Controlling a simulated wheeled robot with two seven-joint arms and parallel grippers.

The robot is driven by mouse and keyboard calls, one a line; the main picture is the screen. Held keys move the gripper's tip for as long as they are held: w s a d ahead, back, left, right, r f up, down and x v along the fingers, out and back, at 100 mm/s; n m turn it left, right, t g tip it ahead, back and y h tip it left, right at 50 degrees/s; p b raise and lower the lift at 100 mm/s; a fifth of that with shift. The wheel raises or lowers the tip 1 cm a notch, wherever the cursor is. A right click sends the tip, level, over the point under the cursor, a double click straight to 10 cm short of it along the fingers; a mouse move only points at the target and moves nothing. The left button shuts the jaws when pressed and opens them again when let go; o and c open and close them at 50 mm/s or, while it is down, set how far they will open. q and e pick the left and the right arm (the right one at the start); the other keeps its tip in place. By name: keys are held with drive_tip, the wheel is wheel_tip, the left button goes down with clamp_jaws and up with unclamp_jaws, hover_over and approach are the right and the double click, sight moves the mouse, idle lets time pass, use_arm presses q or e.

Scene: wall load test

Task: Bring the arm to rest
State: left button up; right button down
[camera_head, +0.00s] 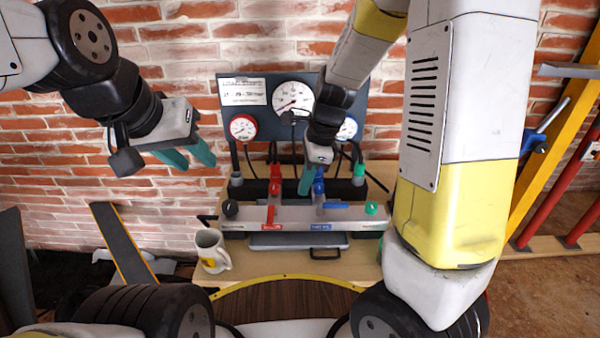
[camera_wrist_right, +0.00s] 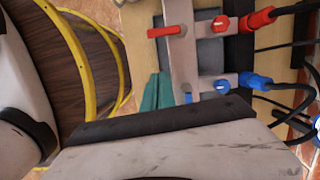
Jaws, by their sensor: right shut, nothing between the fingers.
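My right arm reaches in from the upper right in the head view. My right gripper (camera_head: 305,183) is shut and empty, with its teal fingers pointing down between the red valve (camera_head: 274,188) and the blue valve (camera_head: 319,188) of the test manifold (camera_head: 345,214). In the right wrist view its fingertips (camera_wrist_right: 157,92) show beside the manifold's grey bar; whether they touch is unclear. My left gripper (camera_head: 188,157) hangs at the upper left, before the brick wall, with its teal fingers apart and nothing between them.
A dark gauge panel (camera_head: 258,113) with several round gauges stands behind the manifold. Hoses run between them. A white mug (camera_head: 211,249) stands at the left on the wooden table (camera_head: 268,264). Yellow and red bars (camera_head: 560,150) lean at the right.

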drive_tip(key=s+d+r+n+t, duration=0.3)
drive_tip(key=s+r+n, duration=0.3)
drive_tip(key=r+n, duration=0.2)
drive_tip(key=s+d+r+n+t, duration=0.3)
drive_tip(key=s+d+r+n, duration=0.2)
drive_tip(key=s+r+n, duration=0.2)
wheel_tip(320, 180, up, 2)
drive_tip(key=n, duration=0.3)
drive_tip(key=shift+s+d+r+h, duration=0.15)
drive_tip(key=shift+d+h, duration=0.05)
drive_tip(key=shift+h, duration=0.1)
